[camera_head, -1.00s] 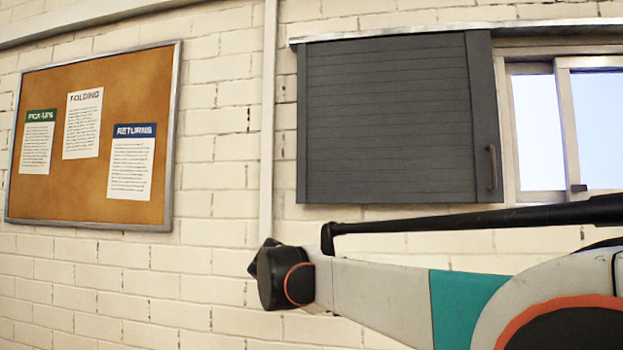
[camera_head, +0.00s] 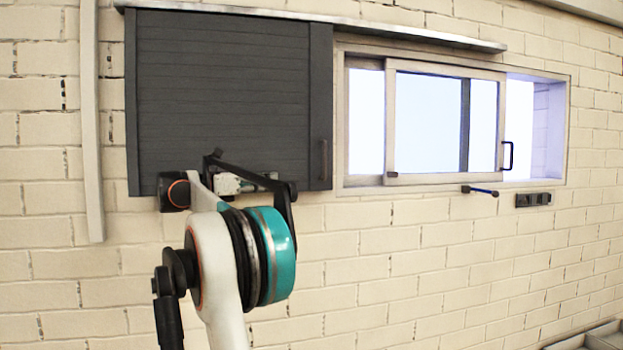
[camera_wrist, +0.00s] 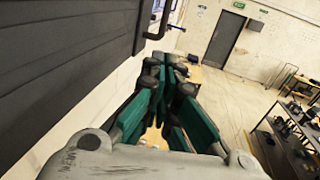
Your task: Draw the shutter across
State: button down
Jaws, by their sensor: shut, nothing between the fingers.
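The shutter (camera_head: 220,90) is a dark grey slatted panel hanging from a metal rail (camera_head: 430,35). It covers the wall left of the window (camera_head: 430,120), leaving the panes uncovered. Its upright handle (camera_head: 324,160) is low on its right edge. In the wrist view the shutter (camera_wrist: 60,60) fills the upper left, with its handle (camera_wrist: 158,22) above the fingertips. My gripper (camera_wrist: 172,66) is shut and empty, pointing along the shutter's face toward the handle side, apart from the handle. In the head view my arm covers the shutter's lower edge and the fingers are hard to make out.
The window has a sliding pane with its own handle (camera_head: 508,156). A small lever (camera_head: 480,190) and a dark wall fitting (camera_head: 533,199) sit below it. Beyond, the wrist view shows a grey door (camera_wrist: 226,40), open floor and a loaded rack (camera_wrist: 290,140).

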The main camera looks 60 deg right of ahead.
aim_at(323, 179)
jog(key=p+x, duration=0.3)
jog(key=x, duration=1.1)
